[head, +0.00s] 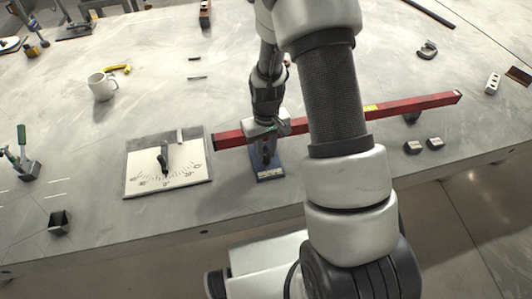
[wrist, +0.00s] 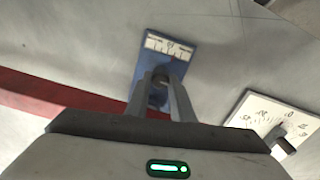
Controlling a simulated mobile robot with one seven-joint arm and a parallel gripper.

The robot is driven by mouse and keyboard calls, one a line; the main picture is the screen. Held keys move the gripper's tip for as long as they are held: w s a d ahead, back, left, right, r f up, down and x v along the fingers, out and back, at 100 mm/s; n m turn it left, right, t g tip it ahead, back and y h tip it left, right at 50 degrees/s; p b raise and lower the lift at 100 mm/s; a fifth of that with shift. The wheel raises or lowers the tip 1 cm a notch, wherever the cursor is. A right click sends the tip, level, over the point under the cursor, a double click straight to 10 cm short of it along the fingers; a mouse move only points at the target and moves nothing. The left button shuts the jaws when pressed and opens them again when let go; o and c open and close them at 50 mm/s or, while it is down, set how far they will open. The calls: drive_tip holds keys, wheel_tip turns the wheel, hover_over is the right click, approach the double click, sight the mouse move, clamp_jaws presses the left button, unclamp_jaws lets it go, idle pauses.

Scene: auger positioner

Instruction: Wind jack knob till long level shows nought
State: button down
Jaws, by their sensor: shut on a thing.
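The long level is a red bar (head: 425,102) lying across the bench, with a small yellow-green patch along it; its reading is too small to make out. My arm hides part of it. It also crosses behind my fingers in the wrist view (wrist: 60,92). The blue jack (head: 270,175) stands near the level's left part; its blue plate with a white scale shows in the wrist view (wrist: 168,60). My gripper (head: 265,157) points down over the jack. Its fingers (wrist: 163,76) are shut on the dark jack knob (wrist: 158,92), which they largely hide.
A white dial board (head: 138,182) with a dark pointer lies left of the jack; its exact reading is unclear. A mug (head: 102,87) stands behind it. Bare bench lies between.

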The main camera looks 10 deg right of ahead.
sight(266, 154)
drive_tip(key=shift+m, duration=1)
drive_tip(key=c, duration=1.5)
unclamp_jaws()
drive_tip(key=shift+c, duration=0.2)
wheel_tip(266, 154, up, 18)
drive_tip(key=shift+f+p, duration=0.25)
drive_tip(key=shift+p, duration=0.15)
